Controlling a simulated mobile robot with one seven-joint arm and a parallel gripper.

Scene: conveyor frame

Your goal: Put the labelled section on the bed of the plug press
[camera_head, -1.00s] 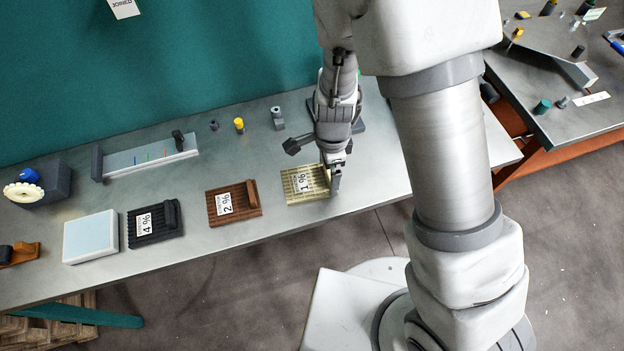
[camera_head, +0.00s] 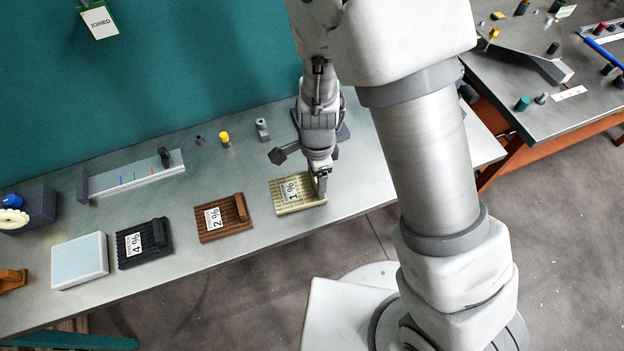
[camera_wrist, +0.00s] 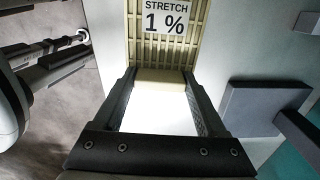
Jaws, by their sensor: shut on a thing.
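A cream ribbed section (camera_head: 286,206) labelled "STRETCH 1 %" lies on the grey bench. It also shows at the top of the wrist view (camera_wrist: 136,40), where its label is readable. My gripper (camera_head: 321,186) is at the section's right end. In the wrist view my gripper (camera_wrist: 160,84) has one finger on each side of the cream raised bar (camera_wrist: 160,76) and is shut on it. A brown section (camera_head: 222,230) labelled "2 %" and a black section (camera_head: 140,258) labelled "4 %" lie to the left. I cannot tell which item is the plug press.
A pale blue-topped block (camera_head: 80,261) and a long plate with coloured marks (camera_head: 137,174) stand to the left. Small posts, one yellow-topped (camera_head: 225,139), stand behind. A dark block (camera_wrist: 262,105) is close beside my gripper. A second bench (camera_head: 570,120) is at the right.

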